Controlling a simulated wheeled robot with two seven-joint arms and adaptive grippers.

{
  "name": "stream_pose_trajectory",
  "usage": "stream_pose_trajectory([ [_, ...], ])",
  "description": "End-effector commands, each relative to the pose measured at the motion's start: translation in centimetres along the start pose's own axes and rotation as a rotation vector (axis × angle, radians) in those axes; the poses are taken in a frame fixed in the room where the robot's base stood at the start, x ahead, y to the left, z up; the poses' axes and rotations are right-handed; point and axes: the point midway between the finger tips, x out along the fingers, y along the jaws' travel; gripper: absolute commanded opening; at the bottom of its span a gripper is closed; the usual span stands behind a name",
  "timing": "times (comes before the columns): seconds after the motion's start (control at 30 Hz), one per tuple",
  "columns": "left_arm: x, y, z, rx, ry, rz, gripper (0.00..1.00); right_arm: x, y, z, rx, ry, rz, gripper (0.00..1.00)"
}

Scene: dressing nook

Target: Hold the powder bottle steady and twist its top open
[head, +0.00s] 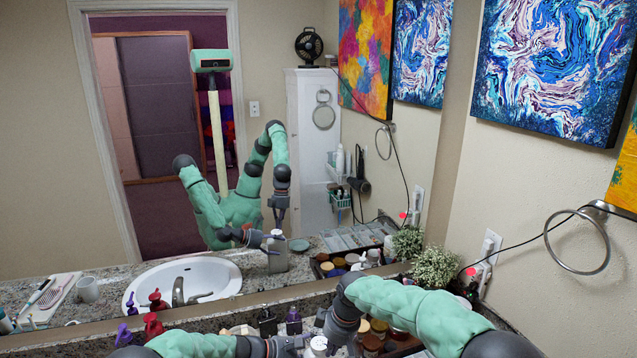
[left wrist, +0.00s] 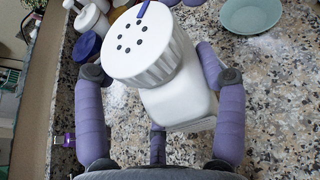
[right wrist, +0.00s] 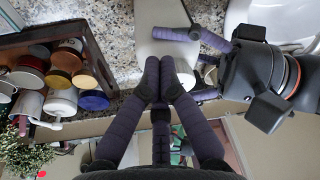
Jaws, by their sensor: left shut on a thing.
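The white powder bottle (left wrist: 178,105) has a ribbed cap (left wrist: 150,45) with several dark holes and a blue mark. My left gripper (left wrist: 150,85) is shut on the bottle, with purple fingers on both sides of its body. In the head view the bottle (head: 319,345) is small at the bottom edge, with my left gripper (head: 298,344) at its left. My right gripper (right wrist: 165,65) has its fingertips together with nothing seen between them. It is close beside the bottle (right wrist: 207,72), apparently not around the cap. The bottle is partly hidden by fingers in the right wrist view.
A dark wooden tray (right wrist: 100,55) of jars lies beside my right gripper. A pale green dish (left wrist: 250,14) sits on the granite counter. The mirror (head: 200,285) backs the counter and reflects my arms and the sink. A small plant (head: 436,267) stands at the right.

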Motion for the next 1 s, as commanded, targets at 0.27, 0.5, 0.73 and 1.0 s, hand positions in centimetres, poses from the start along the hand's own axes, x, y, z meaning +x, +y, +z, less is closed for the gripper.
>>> stream_pose_trajectory([
  [0.27, 0.33, -0.59, -0.35, 0.003, 0.004, -0.014, 0.25, -0.07, 0.5, -0.32, 0.001, 0.011, 0.005, 0.0],
  [0.5, 0.37, -0.66, -0.34, 0.003, 0.004, -0.016, 0.25, -0.19, 0.57, -0.39, 0.001, 0.013, 0.007, 0.0],
  [0.73, 0.39, -0.71, -0.34, 0.002, 0.003, -0.017, 0.25, -0.4, 0.64, -0.1, 0.002, 0.015, 0.008, 0.0],
  [1.0, 0.35, -0.62, -0.38, -0.002, 0.003, -0.014, 0.25, -0.81, 0.57, 0.37, 0.001, 0.01, 0.006, 0.0],
])
